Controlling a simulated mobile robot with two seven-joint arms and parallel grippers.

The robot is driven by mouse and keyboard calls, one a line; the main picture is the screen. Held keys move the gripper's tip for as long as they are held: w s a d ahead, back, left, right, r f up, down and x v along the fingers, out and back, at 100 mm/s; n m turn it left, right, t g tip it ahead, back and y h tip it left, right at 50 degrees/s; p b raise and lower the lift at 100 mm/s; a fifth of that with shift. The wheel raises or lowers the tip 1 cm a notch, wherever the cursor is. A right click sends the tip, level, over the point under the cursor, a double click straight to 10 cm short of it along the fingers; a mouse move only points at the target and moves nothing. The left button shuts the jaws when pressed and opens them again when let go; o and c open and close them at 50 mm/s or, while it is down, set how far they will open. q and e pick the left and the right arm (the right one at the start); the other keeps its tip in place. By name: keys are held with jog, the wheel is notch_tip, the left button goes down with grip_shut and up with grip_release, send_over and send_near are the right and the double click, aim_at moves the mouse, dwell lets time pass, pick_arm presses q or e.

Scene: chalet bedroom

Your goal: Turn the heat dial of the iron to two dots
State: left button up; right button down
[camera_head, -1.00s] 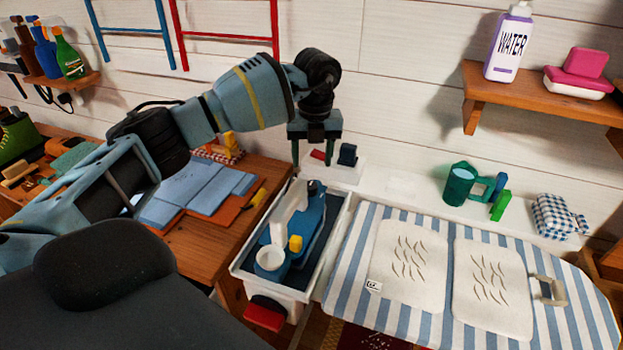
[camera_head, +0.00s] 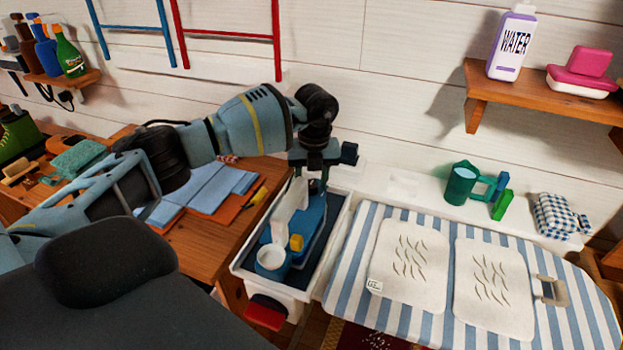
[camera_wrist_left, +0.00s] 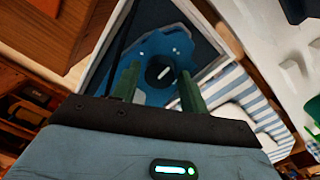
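The blue and white iron (camera_head: 312,222) lies in a white-rimmed tray (camera_head: 338,232) with a dark floor. My left gripper (camera_head: 311,178) points down over its far end. In the left wrist view, the iron's blue body (camera_wrist_left: 177,45) shows a dark round dial (camera_wrist_left: 160,72) with a pale mark. The green fingers of my left gripper (camera_wrist_left: 159,88) are apart, one on each side of the dial, with gaps visible. I cannot make out any dots on the dial. The right gripper is not in view.
A striped ironing board (camera_head: 345,285) lies right of the tray. A green watering can (camera_head: 461,186) stands on the white ledge behind it. A wooden desk with folded blue cloth (camera_head: 205,185) is at left. A wooden shelf (camera_head: 540,100) juts out at upper right.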

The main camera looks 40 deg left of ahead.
pick_arm(q)
jog(key=c, duration=0.7)
jog(key=shift+o, duration=0.2)
